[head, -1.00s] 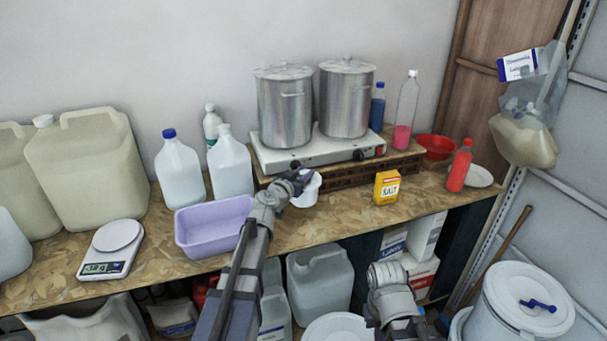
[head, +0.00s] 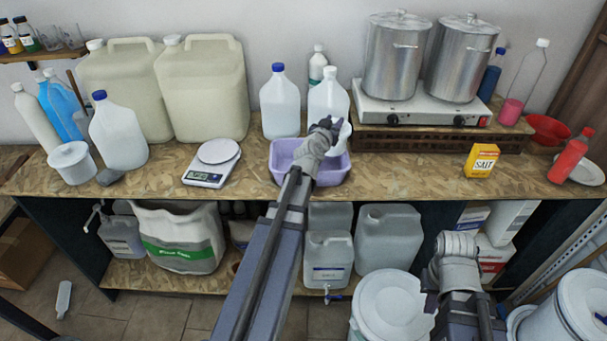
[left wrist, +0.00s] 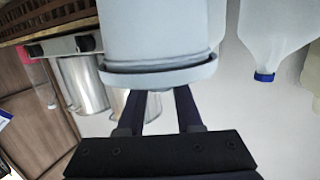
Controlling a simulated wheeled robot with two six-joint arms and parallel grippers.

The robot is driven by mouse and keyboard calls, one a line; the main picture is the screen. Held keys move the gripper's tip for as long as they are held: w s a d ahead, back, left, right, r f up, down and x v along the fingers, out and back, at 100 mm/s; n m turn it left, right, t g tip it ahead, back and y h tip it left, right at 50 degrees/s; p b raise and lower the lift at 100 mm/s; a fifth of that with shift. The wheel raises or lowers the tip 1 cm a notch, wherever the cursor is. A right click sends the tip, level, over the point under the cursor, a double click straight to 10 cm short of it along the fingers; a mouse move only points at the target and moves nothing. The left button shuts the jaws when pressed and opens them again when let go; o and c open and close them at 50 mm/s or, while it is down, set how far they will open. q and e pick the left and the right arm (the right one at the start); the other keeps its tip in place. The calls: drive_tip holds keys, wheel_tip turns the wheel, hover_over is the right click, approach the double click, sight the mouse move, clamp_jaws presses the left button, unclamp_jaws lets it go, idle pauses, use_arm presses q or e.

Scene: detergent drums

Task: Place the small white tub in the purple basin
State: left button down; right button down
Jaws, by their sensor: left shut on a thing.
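The small white tub (head: 344,136) is in my left gripper (head: 329,126), above the purple basin (head: 283,163) in the head view. The wrist and gripper hide most of the tub there. In the left wrist view, the tub (left wrist: 155,35) fills the top middle, its rim turned toward the fingers, and the gripper (left wrist: 160,105) is shut on it. The basin stands on the bench, partly covered by my left arm; what I see of its inside is empty. My right arm shows at the lower right of the head view, but its fingers cannot be seen.
Clear jugs (head: 281,102) stand behind the basin, a kitchen scale (head: 212,165) to its left. A hot plate (head: 425,112) with two steel pots is at the back right. A yellow salt box (head: 481,160) is on the right.

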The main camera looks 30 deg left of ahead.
use_arm(q)
drive_tip(key=shift+s+a+r, duration=0.1)
drive_tip(key=shift+s+a, duration=0.35)
drive_tip(key=shift+a, duration=0.1)
wheel_tip(320, 180, down, 10)
drive_tip(key=b, duration=1)
drive_tip(key=shift+w, duration=0.1)
drive_tip(key=c, duration=1)
unclamp_jaws()
drive_tip(key=shift+f, duration=0.2)
drive_tip(key=shift+c, duration=0.2)
drive_tip(key=o, duration=0.5)
drive_tip(key=shift+c, duration=0.2)
